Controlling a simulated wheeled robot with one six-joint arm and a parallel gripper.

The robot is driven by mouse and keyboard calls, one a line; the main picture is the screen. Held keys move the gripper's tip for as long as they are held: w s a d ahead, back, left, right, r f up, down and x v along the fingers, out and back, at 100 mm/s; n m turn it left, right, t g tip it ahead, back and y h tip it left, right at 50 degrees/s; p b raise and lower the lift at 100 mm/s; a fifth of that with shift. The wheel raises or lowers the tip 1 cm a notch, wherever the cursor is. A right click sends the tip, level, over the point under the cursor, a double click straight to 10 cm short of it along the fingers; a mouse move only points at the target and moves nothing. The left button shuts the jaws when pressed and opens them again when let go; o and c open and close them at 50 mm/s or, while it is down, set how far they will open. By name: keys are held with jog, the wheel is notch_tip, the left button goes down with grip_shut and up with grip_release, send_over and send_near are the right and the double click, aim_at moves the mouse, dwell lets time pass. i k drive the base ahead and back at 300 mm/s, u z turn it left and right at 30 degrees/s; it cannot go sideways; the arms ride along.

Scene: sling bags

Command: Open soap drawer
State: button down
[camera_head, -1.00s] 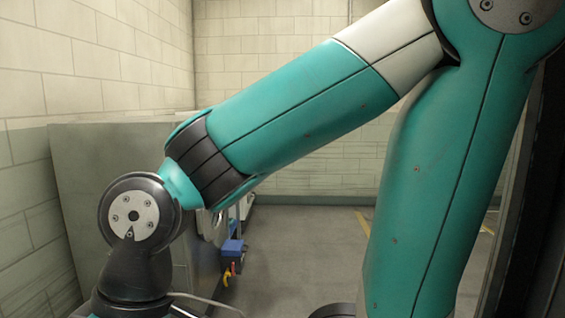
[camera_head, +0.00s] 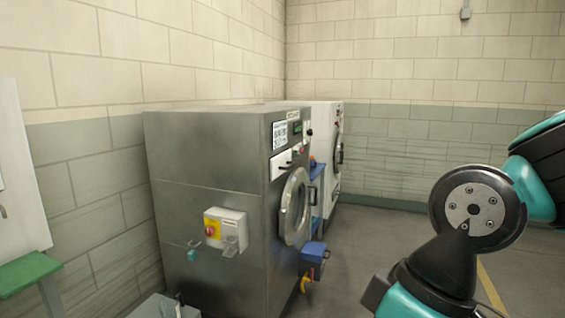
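A steel washing machine (camera_head: 207,160) stands left of centre in the head view, seen from its side and front edge. Its front carries a white soap drawer panel (camera_head: 281,163) below the control display and above the round door (camera_head: 295,207). The drawer looks flush with the front, but it is small and seen at a steep angle. My arm's teal and black links are at the lower right, apart from the machine. My gripper is not in view.
A box with a red-and-yellow switch (camera_head: 226,230) sticks out from the machine's side. A blue box (camera_head: 314,252) sits low by its front. A second white machine (camera_head: 328,150) stands behind. Grey floor (camera_head: 370,235) is open between the machines and my arm.

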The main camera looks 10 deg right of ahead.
aim_at(281, 162)
jog(key=z, duration=0.4)
jog(key=i, duration=1.95)
